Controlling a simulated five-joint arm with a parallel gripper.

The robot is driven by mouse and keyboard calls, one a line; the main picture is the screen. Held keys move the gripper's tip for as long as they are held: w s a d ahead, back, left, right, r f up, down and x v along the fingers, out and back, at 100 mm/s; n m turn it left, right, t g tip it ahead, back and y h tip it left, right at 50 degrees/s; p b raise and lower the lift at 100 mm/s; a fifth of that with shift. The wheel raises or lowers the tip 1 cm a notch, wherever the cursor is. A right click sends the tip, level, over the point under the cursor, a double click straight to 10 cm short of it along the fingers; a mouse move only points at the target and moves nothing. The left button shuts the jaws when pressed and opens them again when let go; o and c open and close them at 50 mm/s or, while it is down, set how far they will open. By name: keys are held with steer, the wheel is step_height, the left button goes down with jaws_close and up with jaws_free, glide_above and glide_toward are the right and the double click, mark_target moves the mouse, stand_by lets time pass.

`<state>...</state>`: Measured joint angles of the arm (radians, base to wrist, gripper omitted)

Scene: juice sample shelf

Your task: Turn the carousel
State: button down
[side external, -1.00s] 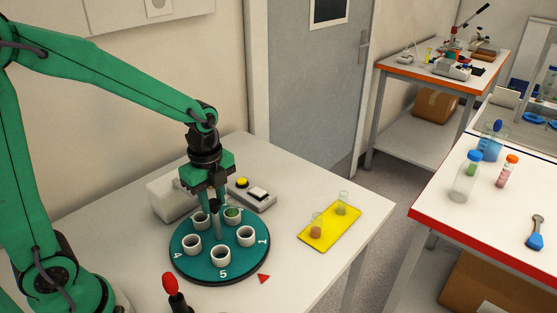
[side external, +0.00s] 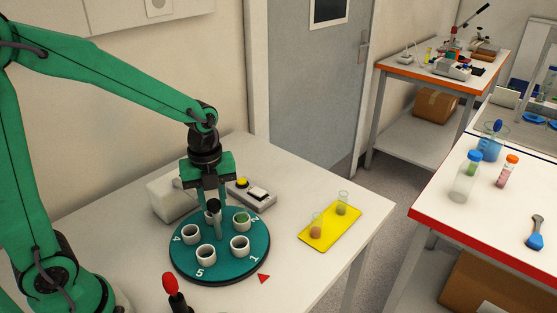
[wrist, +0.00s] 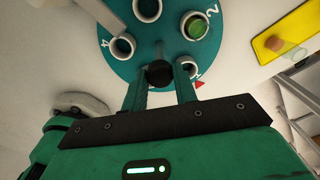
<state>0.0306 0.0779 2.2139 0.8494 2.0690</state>
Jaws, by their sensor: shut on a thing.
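The carousel (side external: 222,267) is a round teal disc on the table with white cups and white numbers around its rim. One cup (side external: 242,217) near the 2 has green contents; it also shows in the wrist view (wrist: 196,27). A dark knob (wrist: 159,73) rises at the disc's middle. My gripper (side external: 212,203) points down over the middle, shut on the knob, with a finger on each side of it. A red triangle (side external: 263,279) lies on the table beside the rim, and the 1 is the number nearest to it. My gripper partly hides the rear cup in the side view.
A yellow tray (side external: 319,243) with small glass vials lies right of the carousel. A device with a yellow button (side external: 243,183) and a white box (side external: 172,204) stand behind. A red-topped object (side external: 170,284) stands at the front.

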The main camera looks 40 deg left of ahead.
steer(key=shift+d+m, duration=0.1)
steer(key=shift+m, duration=5)
steer(key=c, duration=1.1)
jaws_free()
steer(key=shift+r, duration=0.15)
steer(key=shift+r, duration=3.8)
steer(key=shift+c, duration=0.4)
